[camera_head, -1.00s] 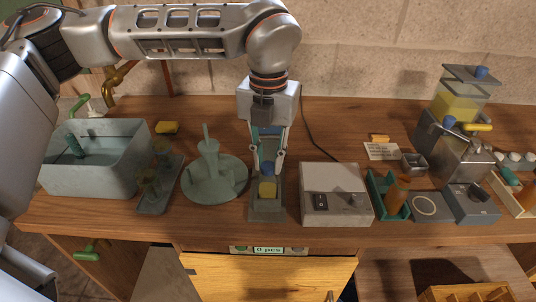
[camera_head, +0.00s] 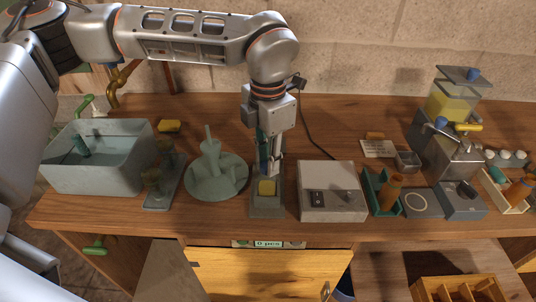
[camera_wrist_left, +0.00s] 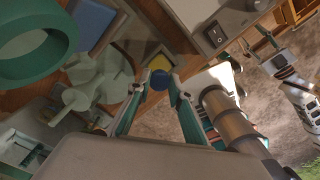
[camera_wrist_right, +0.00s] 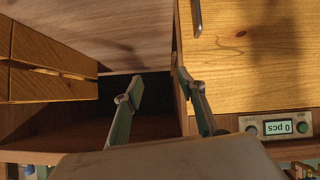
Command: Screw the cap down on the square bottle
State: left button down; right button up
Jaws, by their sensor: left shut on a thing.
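The square bottle (camera_head: 267,187), filled yellow, stands upright in a grey holder (camera_head: 267,211) at the front of the bench. In the left wrist view the bottle's yellow body (camera_wrist_left: 158,63) shows just beyond the blue cap (camera_wrist_left: 160,79). My left gripper (camera_head: 268,169) points straight down over the bottle, its fingers shut on the cap's sides. The cap sits at the bottle's top; whether it is fully seated cannot be told. My right gripper (camera_wrist_right: 159,82) is open and empty, below the bench by the cupboard front.
A pale green stand with a round base (camera_head: 217,188) is left of the holder. A grey switch box (camera_head: 332,205) is close on its right. A basin (camera_head: 97,180) is at left. A counter panel (camera_wrist_right: 278,127) reads 0 pcs.

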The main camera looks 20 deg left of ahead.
pick_arm(q)
jog(key=m+p, duration=0.2)
jog(key=m, duration=0.2)
jog(key=shift+a+r+m, duration=0.1)
jog(key=shift+m, duration=0.2)
pick_arm(e)
notch_tip(320, 180, up, 2)
jog(key=shift+r, duration=0.1)
pick_arm(q)
jog(key=shift+m, duration=0.3)
pick_arm(e)
jog(key=shift+d, duration=0.2)
jog(key=shift+s+d+f+h, duration=0.1)
jog(key=shift+d+f+h, duration=0.2)
jog(key=shift+d+f, duration=0.15)
pick_arm(q)
jog(key=c, duration=1.7)
grip_release()
jog(key=shift+w, duration=0.1)
pick_arm(e)
jog(key=shift+a, duration=0.2)
pick_arm(q)
jog(key=shift+c, duration=0.6)
pick_arm(e)
jog(key=shift+r, duration=0.1)
